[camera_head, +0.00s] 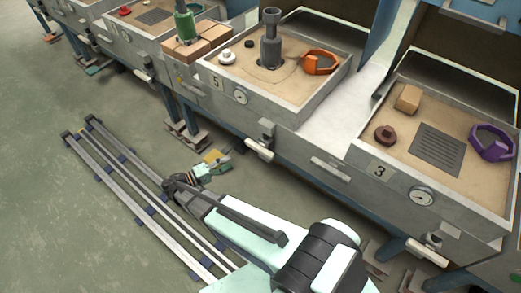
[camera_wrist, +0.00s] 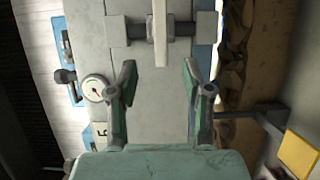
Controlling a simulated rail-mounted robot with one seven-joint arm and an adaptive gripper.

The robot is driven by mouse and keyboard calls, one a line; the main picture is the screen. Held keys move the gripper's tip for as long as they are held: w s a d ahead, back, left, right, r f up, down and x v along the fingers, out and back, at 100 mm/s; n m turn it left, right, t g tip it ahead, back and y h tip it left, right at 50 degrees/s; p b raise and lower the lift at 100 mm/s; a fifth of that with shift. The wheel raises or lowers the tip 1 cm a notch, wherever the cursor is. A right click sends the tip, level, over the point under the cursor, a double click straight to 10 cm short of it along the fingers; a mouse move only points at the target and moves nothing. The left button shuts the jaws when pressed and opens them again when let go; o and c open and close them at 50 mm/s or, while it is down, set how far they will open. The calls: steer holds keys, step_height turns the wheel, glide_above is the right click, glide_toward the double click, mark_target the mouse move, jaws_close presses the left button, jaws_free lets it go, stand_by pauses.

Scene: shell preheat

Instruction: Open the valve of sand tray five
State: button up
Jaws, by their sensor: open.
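Sand tray five (camera_head: 292,112) is the grey tray at upper centre in the head view, marked "5" beside a round gauge (camera_head: 240,97). Its valve is a grey bracket with a pale handle (camera_head: 260,148) on the front below the tray. My gripper (camera_head: 224,158) is just left of the handle, with a visible gap. In the wrist view my gripper (camera_wrist: 159,78) is open and empty. The pale handle (camera_wrist: 160,35) stands ahead, its near end centred between the fingertips and not visibly touching either. The gauge (camera_wrist: 94,89) is left of the fingers.
Tray five holds a dark grey post (camera_head: 271,45) and an orange part (camera_head: 321,62). Tray three (camera_head: 376,172) stands to the right with its own valve handle (camera_head: 427,251). Rails (camera_head: 150,205) run along the floor at left. Open floor lies beyond them.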

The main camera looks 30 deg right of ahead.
mark_target(257, 150)
steer(key=d, duration=1.5)
steer(key=shift+p, duration=0.35)
jaws_close()
